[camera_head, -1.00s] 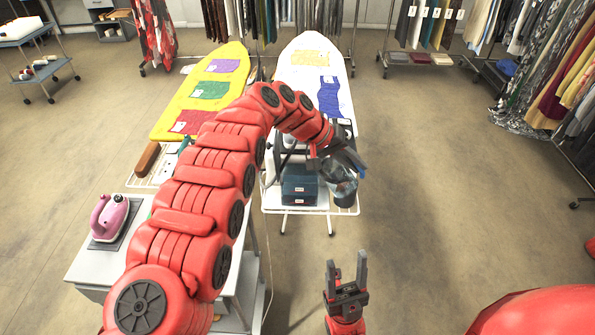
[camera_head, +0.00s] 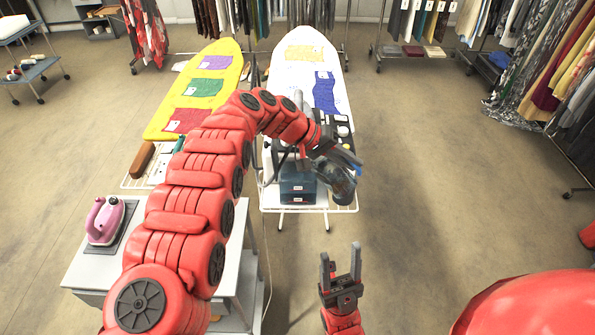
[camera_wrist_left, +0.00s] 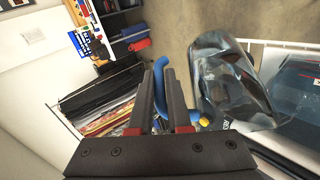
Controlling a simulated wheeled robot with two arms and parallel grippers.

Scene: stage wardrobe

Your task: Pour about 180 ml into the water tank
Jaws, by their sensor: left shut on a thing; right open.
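My left gripper (camera_head: 330,147) is shut on the blue handle (camera_wrist_left: 158,92) of a clear jug (camera_head: 341,184). The jug is tilted and hangs at the right front edge of the white ironing board's rack. In the left wrist view the clear jug (camera_wrist_left: 235,85) lies to the right of the fingers. A dark blue box with a see-through front, seemingly the water tank (camera_head: 298,188), sits on the rack, left of the jug. It shows partly at the right edge of the wrist view (camera_wrist_left: 302,85). Its opening and the water level cannot be made out. My right gripper (camera_head: 341,268) is open and empty.
The white ironing board (camera_head: 310,60) and the yellow ironing board (camera_head: 207,85) stretch away behind. A pink iron (camera_head: 104,220) stands on a side table at left. Clothes racks line the back and right. The floor at right is clear.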

